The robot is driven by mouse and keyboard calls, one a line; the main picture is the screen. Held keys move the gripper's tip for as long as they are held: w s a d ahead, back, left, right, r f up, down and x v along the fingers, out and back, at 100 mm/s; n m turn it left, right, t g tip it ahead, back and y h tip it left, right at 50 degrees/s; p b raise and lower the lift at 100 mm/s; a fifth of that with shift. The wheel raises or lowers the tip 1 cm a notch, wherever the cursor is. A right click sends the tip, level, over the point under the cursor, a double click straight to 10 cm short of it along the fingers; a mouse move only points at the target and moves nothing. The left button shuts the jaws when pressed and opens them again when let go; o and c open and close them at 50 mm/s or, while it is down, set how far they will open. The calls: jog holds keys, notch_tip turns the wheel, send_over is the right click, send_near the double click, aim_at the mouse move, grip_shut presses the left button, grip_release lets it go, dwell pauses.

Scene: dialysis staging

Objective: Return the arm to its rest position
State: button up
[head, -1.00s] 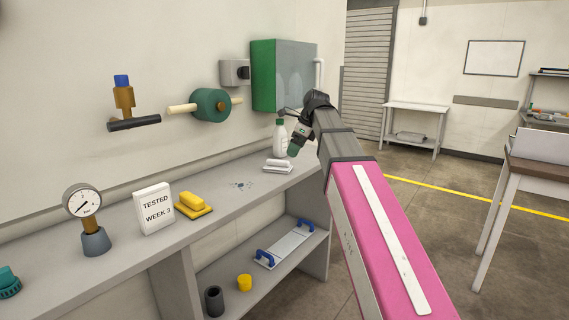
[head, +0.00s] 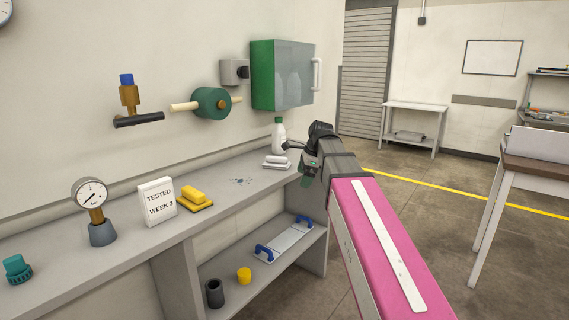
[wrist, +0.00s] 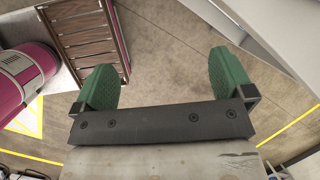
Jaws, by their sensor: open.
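My gripper (wrist: 165,85) shows in the wrist view with its two green fingers spread wide apart and nothing between them. Below the fingers there is only floor. In the head view my pink and grey arm reaches forward from the lower right, and the gripper (head: 306,180) hangs at its far end, just off the right end of the grey counter. The arm's wrist hides part of the gripper there.
The grey counter (head: 120,245) holds a gauge (head: 89,195), a "TESTED WEEK 3" sign (head: 157,203), a yellow block (head: 195,196) and a white bottle (head: 279,137). A green cabinet (head: 264,75) hangs above. In the wrist view a slatted wooden surface (wrist: 85,40) lies at upper left.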

jog(key=s+d+f+n+h, duration=0.1)
jog(key=s+d+f+n, duration=0.3)
jog(key=f, duration=0.7)
jog(key=s+d+f+n+h, duration=0.1)
jog(key=s+d+f+n, duration=0.3)
jog(key=s+f+n, duration=0.3)
jog(key=s+d+f+n+g+h, duration=0.1)
jog(key=s+d+f+n, duration=0.2)
jog(key=f, duration=1.3)
jog(key=s+n, duration=0.3)
jog(key=shift+d+h, duration=0.3)
jog(key=shift+d, duration=0.1)
jog(key=shift+w, duration=0.15)
